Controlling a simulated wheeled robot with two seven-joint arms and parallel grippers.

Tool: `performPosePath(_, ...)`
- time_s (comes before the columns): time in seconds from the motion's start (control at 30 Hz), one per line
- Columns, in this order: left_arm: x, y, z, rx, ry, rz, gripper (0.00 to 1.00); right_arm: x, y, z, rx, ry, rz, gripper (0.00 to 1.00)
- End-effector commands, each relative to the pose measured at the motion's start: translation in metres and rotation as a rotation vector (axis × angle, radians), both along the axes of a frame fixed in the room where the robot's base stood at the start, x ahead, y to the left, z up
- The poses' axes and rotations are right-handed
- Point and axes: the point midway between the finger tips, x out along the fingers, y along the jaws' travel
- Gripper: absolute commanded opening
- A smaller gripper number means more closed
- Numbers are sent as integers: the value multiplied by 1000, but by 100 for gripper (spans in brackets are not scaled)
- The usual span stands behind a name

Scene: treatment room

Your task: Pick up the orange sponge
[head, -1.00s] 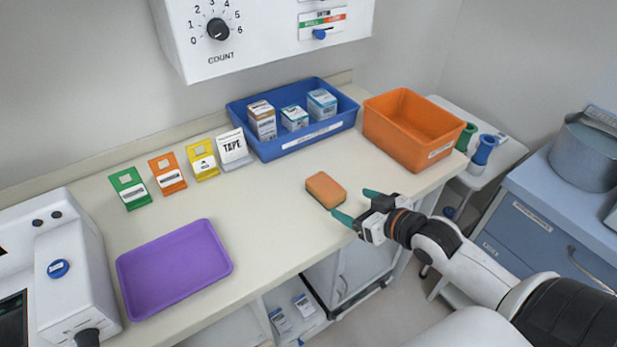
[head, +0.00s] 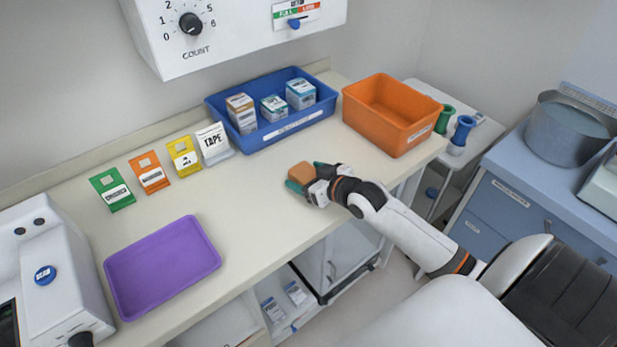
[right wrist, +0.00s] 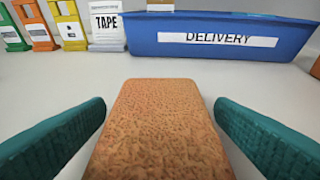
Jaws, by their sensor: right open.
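The orange sponge (head: 302,173) lies on the cream counter near its front edge. My right gripper (head: 305,181) is at the sponge, coming from the front right. In the right wrist view the sponge (right wrist: 160,128) lies between the two teal fingertips (right wrist: 160,130). A gap of counter shows on both sides, so the fingers are open and apart from it. The sponge's near end runs out of the bottom of that view. My left gripper is not in view.
Behind stand a blue delivery bin (head: 262,140) with small boxes and an orange bin (head: 392,148). A purple tray (head: 160,265) lies to the left. Coloured holders and a tape box (head: 213,143) line the back left. The counter around the sponge is clear.

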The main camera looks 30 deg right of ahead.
Motion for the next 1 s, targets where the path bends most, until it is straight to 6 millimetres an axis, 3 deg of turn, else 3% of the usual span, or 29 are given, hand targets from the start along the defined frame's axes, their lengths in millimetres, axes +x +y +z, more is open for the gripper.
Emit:
performPosePath(0.3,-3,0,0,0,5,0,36,5,1,-3,-1,1,0,77)
performPosePath(0.6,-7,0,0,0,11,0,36,5,1,-3,-1,1,0,31)
performPosePath(0.87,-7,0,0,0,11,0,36,5,1,1,-1,-1,0,31)
performPosePath(1.0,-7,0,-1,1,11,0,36,6,1,19,-1,-4,1,31)
